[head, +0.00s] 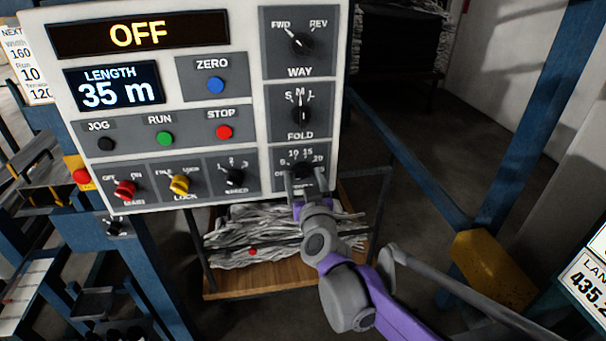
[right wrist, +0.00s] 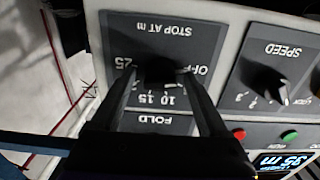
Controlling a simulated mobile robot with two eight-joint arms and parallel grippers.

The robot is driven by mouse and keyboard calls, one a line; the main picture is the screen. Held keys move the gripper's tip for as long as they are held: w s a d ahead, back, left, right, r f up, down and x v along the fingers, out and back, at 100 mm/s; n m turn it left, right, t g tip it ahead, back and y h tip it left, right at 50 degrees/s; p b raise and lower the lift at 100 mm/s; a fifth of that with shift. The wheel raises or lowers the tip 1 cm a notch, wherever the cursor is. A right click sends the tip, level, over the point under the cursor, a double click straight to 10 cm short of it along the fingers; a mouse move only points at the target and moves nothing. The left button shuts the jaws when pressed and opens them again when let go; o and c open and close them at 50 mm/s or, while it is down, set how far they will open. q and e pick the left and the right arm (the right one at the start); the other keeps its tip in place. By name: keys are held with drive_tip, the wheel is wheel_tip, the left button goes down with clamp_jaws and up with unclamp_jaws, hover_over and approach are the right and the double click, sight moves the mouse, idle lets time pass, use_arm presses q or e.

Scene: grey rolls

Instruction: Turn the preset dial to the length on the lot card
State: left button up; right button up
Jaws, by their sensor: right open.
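The preset dial (right wrist: 160,68) is a black knob on a grey plate marked "STOP AT m", with OFF, 10, 15 and 25 readable around it; that view is upside down. In the head view the dial plate (head: 318,158) is partly covered by my right gripper (head: 302,180). My right gripper (right wrist: 160,80) is open, with one finger on each side of the knob; I cannot tell whether they touch it. The knob's pointer is hidden. A card (head: 25,65) at the left edge reads "NEXT", Width 160, Run 10 and is cut off. My left gripper is not in view.
The white panel (head: 255,50) has an OFF display (head: 138,34), a "LENGTH 35 m" screen (head: 112,85), and the FOLD (head: 301,113) and SPEED (head: 234,176) knobs close to the dial. Folded grey cloth (head: 240,238) lies below. Blue frame posts stand at the right.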

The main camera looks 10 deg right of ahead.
drive_tip(key=shift+s, duration=0.15)
drive_tip(key=shift+r, duration=0.1)
drive_tip(key=shift+c, duration=1.3)
clamp_jaws()
